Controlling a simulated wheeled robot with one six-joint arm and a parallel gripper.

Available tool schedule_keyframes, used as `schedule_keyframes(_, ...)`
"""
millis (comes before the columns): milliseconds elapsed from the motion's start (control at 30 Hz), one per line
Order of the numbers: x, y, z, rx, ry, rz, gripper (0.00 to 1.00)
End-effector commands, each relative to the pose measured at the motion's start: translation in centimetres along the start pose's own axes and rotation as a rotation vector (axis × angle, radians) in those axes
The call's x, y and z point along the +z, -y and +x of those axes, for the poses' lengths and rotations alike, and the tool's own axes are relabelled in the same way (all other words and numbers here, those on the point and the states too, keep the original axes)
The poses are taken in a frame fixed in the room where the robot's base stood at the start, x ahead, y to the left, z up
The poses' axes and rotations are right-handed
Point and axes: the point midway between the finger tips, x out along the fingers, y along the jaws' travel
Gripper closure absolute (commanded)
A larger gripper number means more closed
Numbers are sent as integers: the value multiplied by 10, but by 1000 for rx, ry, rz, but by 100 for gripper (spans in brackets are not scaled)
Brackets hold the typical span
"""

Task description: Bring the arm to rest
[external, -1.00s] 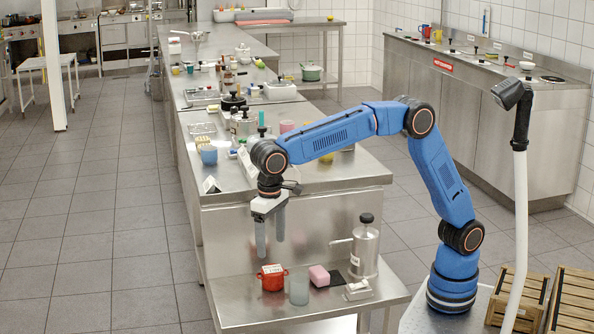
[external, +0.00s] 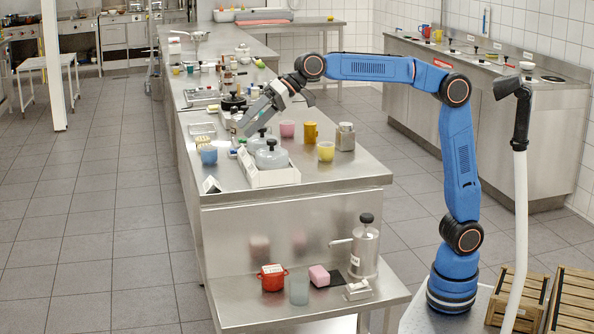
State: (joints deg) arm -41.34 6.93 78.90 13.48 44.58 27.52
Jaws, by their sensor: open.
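My blue arm (external: 455,160) stands on its base at the right, its upper links raised and reaching left over the steel counter. My gripper (external: 252,118) is open, with its grey fingers pointing down and to the left above the counter top. Nothing shows between the fingers. They overlap the area of the pots in the picture, and I cannot tell how much height lies between them.

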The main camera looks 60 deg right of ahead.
Motion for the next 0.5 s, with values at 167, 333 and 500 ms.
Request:
schedule_keyframes(167, -26, -72, -63, 32, -69, 24, 26)
schedule_keyframes(333, -36, -131, -119, 63, -130, 41, 26)
schedule_keyframes(500, -33, -191, -178, 103, -196, 59, 26)
